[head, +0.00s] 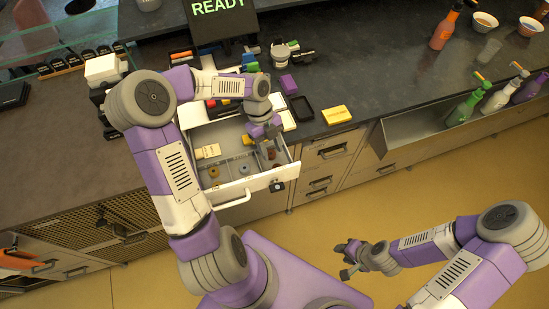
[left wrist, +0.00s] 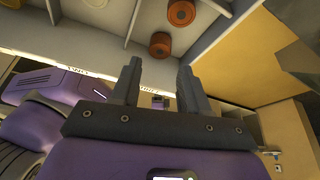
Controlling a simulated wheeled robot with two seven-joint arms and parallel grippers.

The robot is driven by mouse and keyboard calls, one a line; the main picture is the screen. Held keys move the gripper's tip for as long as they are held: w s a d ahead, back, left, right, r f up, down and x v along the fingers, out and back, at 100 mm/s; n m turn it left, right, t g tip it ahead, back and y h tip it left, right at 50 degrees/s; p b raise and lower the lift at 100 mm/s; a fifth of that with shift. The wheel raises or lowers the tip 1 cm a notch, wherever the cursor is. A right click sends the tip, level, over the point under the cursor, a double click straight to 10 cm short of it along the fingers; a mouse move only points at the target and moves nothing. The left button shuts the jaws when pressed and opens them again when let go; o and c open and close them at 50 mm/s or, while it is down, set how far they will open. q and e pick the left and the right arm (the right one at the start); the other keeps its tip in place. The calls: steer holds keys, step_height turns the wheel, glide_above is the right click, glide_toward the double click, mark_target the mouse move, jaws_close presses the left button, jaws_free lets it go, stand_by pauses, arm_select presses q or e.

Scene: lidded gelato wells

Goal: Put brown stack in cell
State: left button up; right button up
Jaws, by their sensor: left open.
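The open drawer (head: 235,196) is split into cells by thin dividers. My left gripper (head: 270,150) is over its right part, pointing down. In the left wrist view the two fingers (left wrist: 158,82) stand apart with nothing between them. A dark brown round stack (left wrist: 160,45) sits in a cell just beyond the fingertips, apart from them. An orange-brown round piece (left wrist: 181,12) lies farther up in that view. In the head view a tan ring (head: 214,172) and a grey-blue ring (head: 243,169) lie in cells farther left. My right gripper (head: 350,260) is open and empty, away from the counter.
A pale yellow block (head: 208,151) lies at the drawer's back left. On the counter are a purple block (head: 288,83), a black tray (head: 302,108) and a yellow box (head: 336,115). Bottles (head: 497,98) stand in a trough at right. The floor in front is clear.

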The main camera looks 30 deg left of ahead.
arm_select(q)
steer(key=v, duration=0.5)
steer(key=shift+r, duration=0.25)
stand_by(0.4)
